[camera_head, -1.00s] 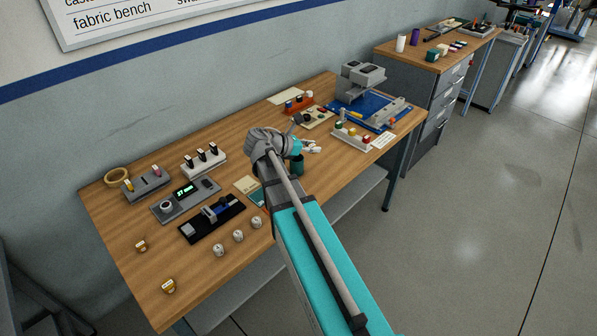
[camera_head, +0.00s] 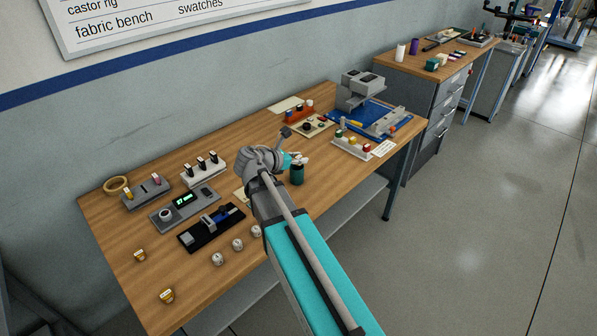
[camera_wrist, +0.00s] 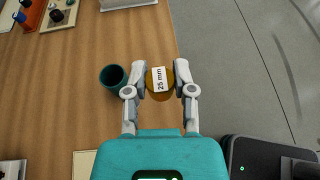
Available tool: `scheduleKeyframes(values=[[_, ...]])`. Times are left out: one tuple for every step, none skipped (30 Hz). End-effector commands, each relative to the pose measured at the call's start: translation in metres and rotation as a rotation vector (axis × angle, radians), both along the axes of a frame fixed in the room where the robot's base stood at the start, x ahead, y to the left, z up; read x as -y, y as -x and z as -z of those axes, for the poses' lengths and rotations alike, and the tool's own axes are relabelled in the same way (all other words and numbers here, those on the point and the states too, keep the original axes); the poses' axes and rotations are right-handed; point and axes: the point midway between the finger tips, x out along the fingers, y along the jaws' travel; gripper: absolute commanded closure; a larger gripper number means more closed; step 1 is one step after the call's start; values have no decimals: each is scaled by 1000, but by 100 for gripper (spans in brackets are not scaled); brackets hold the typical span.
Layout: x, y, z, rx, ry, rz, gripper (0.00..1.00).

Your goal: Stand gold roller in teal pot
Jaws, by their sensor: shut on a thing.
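The gold roller (camera_wrist: 160,92) with a white "25 mm" label is between the fingers of my gripper (camera_wrist: 160,72) in the wrist view. The gripper is shut on it. The dark teal pot (camera_wrist: 114,77) stands on the bench just left of the left finger, its round opening facing up and looking empty. In the head view the pot (camera_head: 297,175) stands beside my gripper (camera_head: 299,160). The roller cannot be made out in the head view. The wrist view does not show its height above the bench clearly.
The wooden bench (camera_head: 130,225) has its front edge close to the right of the roller in the wrist view. Several white rollers (camera_head: 238,244) and a black fixture (camera_head: 212,227) lie left of my arm. A white rack (camera_head: 352,145) and blue-based machine (camera_head: 372,117) stand farther right.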

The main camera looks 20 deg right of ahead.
Motion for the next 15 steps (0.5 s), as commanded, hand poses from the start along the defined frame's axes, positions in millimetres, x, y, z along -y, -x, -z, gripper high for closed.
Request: scheduleKeyframes(values=[[2,-7,4,0,0,0,100],[3,-10,6,0,0,1,100],[5,-15,9,0,0,1,100],[7,-19,11,0,0,1,100],[8,-24,13,0,0,1,100],[11,-30,17,0,0,1,100],[13,-35,19,0,0,1,100],[15,-40,22,0,0,1,100],[18,-47,25,1,0,1,100],[20,-52,27,1,0,1,100],[22,-56,29,1,0,1,100],[24,-63,32,1,0,1,100],[26,-68,35,1,0,1,100],[28,-73,37,1,0,1,100],[31,-79,40,1,0,1,100]])
